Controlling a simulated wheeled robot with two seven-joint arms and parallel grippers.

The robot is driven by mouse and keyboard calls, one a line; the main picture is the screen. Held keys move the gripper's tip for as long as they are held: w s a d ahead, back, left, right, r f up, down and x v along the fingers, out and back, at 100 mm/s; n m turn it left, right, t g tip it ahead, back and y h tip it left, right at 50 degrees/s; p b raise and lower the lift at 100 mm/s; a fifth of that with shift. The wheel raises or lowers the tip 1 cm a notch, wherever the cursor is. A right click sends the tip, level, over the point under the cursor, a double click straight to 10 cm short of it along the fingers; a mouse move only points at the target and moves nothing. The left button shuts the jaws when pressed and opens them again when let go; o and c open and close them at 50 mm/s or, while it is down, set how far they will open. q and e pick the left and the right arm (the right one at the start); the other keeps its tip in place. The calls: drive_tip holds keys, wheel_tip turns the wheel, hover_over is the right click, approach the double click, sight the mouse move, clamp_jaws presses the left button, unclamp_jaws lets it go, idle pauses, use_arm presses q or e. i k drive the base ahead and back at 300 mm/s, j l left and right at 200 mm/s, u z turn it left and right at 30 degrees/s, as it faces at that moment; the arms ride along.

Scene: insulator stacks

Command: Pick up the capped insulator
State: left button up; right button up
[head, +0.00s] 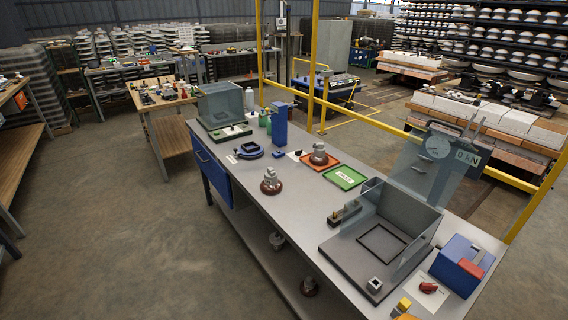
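One brown insulator with a grey metal top (270,182) stands upright on the bare grey workbench (245,165), near its front edge. A second, similar insulator (319,153) stands on an orange tray (309,166) farther back. Two more insulator-like pieces are on the bench's lower shelf, one grey (277,240) and one darker (309,287). At this size I cannot tell which of them is the one the task calls capped. Neither of my grippers shows in the head view, and nothing touches the insulators.
A green tray (345,177) lies right of the orange one. A clear-walled test station (385,235) and a blue box (462,263) fill the bench's right end. A blue column (279,127) and another clear enclosure (221,103) stand at the left. Yellow rails (375,117) run behind. Floor in front is clear.

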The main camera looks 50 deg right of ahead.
sight(271, 186)
drive_tip(key=i+z, duration=0.25)
drive_tip(key=i, duration=1.6)
drive_tip(key=i+z, duration=0.3)
drive_tip(key=z, duration=0.2)
drive_tip(key=i+j+z, duration=0.2)
drive_tip(key=z, duration=0.3)
drive_tip(key=i+j+z, duration=0.25)
drive_tip(key=z, duration=0.2)
drive_tip(key=i+j+z, duration=0.2)
drive_tip(key=z, duration=0.3)
drive_tip(key=j, duration=0.1)
